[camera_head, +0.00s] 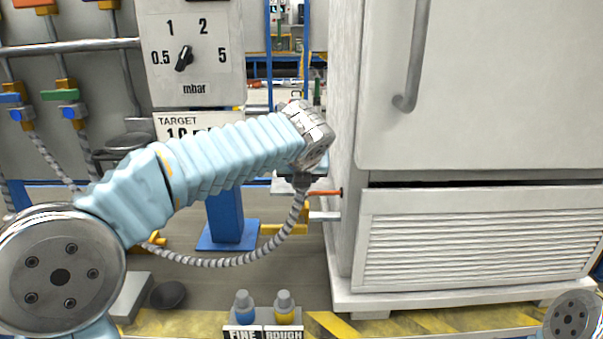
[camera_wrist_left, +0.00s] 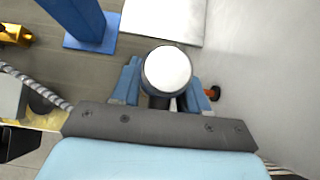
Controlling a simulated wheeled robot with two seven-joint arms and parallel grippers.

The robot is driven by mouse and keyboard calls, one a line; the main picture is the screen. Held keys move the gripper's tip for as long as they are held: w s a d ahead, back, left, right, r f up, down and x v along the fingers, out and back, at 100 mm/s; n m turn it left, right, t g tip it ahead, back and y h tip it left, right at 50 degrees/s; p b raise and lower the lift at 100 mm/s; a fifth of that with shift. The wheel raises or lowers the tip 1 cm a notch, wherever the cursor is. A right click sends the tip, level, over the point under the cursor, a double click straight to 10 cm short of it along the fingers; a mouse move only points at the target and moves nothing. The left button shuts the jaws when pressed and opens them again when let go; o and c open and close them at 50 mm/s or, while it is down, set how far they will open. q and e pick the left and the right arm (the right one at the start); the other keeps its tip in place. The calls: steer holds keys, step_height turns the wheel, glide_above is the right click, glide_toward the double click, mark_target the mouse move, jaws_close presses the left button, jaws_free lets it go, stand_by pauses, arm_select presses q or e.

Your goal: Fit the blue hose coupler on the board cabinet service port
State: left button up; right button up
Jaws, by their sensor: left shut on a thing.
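My left gripper (camera_head: 308,178) is beside the left side of the white cabinet (camera_head: 343,130). In the left wrist view its two blue fingers (camera_wrist_left: 165,92) are shut around a round, white-faced piece (camera_wrist_left: 168,70), which I take for the hose coupler; no blue shows on it. A grey ribbed hose (camera_head: 238,261) hangs from below the gripper and curves down to the left. An orange-red lever (camera_head: 325,193) and a grey stub (camera_head: 324,216) stick out from the cabinet side, just below and right of the gripper. I cannot tell exactly which part is the service port. My right gripper is out of view.
A dial panel (camera_head: 190,50) and a TARGET sign (camera_head: 180,122) stand behind my left arm. A blue post (camera_head: 226,220) stands on the floor. FINE (camera_head: 244,310) and ROUGH (camera_head: 285,310) pieces stand at the front.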

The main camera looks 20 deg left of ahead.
arm_select(q)
steer(key=shift+f+b, duration=0.3)
steer(key=shift+f, duration=0.25)
steer(key=o, duration=1.3)
steer(key=shift+c, duration=0.2)
steer(key=p+v, duration=0.1)
steer(key=v, duration=1.3)
steer(key=shift+d+f, duration=0.1)
steer(key=shift+f, duration=0.05)
